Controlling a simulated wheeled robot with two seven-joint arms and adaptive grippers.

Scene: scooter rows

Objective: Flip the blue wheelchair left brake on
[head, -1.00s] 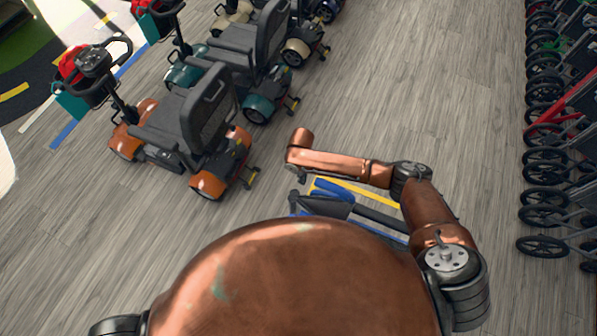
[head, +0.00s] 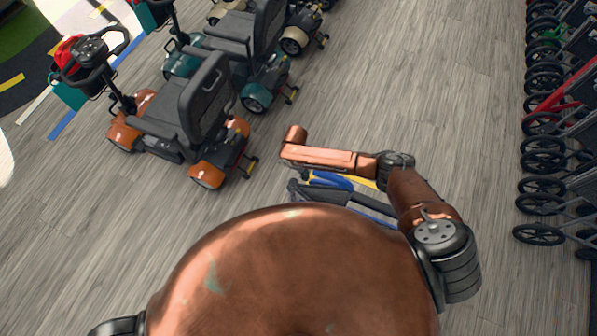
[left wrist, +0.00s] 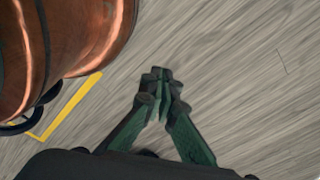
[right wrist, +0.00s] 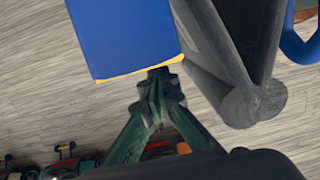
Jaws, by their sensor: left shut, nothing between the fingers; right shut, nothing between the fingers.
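The blue wheelchair (head: 331,180) is partly visible in the head view, just beyond my body and under my right forearm. Its lower part is hidden by my body. In the right wrist view a blue panel (right wrist: 125,35), dark grey bars (right wrist: 255,60) and a curved blue tube (right wrist: 303,45) are close up. My right gripper (right wrist: 158,80) is shut and empty, its tips by the panel's lower edge; contact is unclear. I cannot make out the left brake lever. My left gripper (left wrist: 158,76) is shut and empty above bare floor.
An orange scooter (head: 185,115) and a teal scooter (head: 240,55) stand in a row at the left. Several folded frames with black wheels (head: 540,190) line the right side. A yellow floor line (left wrist: 65,110) runs beside my body.

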